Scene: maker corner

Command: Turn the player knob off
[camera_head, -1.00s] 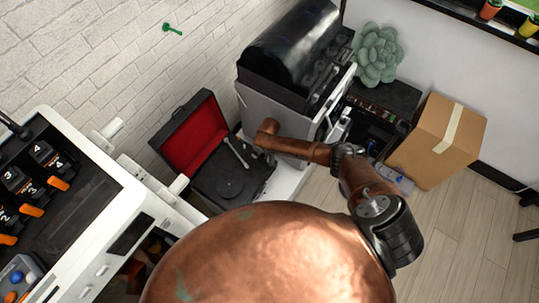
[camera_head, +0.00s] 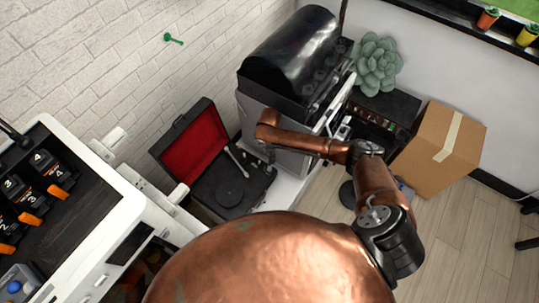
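The player is an open record player with a black deck (camera_head: 228,190) and a raised red-lined lid (camera_head: 193,142), standing on a white surface near the wall. Its pale tonearm (camera_head: 237,160) lies along the deck's back right part. The knob is too small to make out. My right arm, copper-coloured, reaches from the lower right and bends back left to the player's right edge. My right gripper (camera_head: 266,158) is a small dark shape at that edge, pointing down; its fingers blend into the dark background. Whether it touches the player cannot be told. My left gripper is not in view.
A grey and black machine with a dark curved cover (camera_head: 293,50) stands close behind my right forearm. A cardboard box (camera_head: 438,150) and a succulent (camera_head: 376,64) are to the right. A white-framed machine (camera_head: 110,205) fills the left. The floor at right is mostly clear.

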